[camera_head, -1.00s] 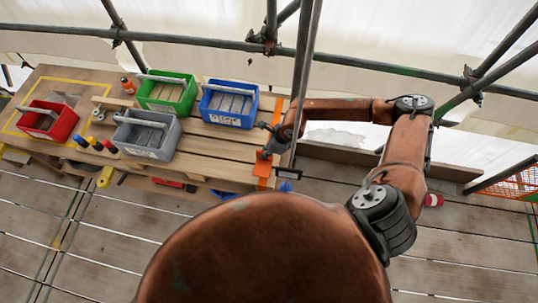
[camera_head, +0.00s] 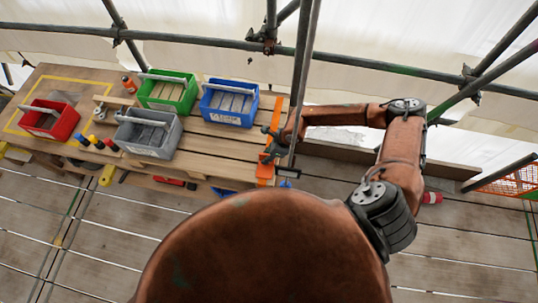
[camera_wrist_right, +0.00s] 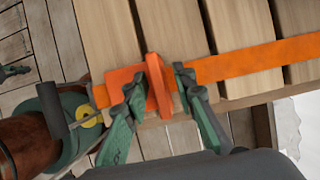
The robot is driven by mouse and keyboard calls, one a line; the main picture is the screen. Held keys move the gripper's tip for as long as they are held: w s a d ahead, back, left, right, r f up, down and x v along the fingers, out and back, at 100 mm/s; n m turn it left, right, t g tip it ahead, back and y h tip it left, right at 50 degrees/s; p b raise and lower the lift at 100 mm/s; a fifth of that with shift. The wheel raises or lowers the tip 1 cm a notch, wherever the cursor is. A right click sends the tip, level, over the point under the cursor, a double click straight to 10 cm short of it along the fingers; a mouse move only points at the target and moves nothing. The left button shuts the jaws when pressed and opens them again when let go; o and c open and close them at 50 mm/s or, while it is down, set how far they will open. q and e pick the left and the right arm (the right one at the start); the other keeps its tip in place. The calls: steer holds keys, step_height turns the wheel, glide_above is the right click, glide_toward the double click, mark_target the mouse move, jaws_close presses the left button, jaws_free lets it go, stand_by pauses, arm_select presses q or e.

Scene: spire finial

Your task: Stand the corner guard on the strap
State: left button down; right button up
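The orange strap (camera_wrist_right: 250,60) runs across the planks near the table's right end; it also shows in the head view (camera_head: 266,170). The orange corner guard (camera_wrist_right: 155,85) is at the table's edge over the strap, with one plate flat and one plate standing up. My right gripper (camera_wrist_right: 158,82) has its fingers apart on either side of the standing plate, with a gap visible at the right finger. Contact at the left finger is unclear. In the head view my right gripper (camera_head: 268,143) is above the strap. A small dark shape at the wrist view's left edge may be my left gripper.
Blue (camera_head: 230,104), green (camera_head: 168,92), grey (camera_head: 148,135) and red (camera_head: 48,119) bins stand on the table left of the strap. Small bottles stand near the grey bin. A vertical scaffold pole (camera_head: 301,75) passes close to my right gripper. Planks between the blue bin and strap are clear.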

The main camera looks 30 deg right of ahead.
steer(key=shift+r, duration=0.1)
steer(key=shift+d+r, duration=0.1)
steer(key=shift+r, duration=0.05)
steer(key=b+v, duration=0.2)
steer(key=v, duration=0.9)
steer(key=shift+s+r, duration=0.2)
steer(key=shift+r, duration=0.15)
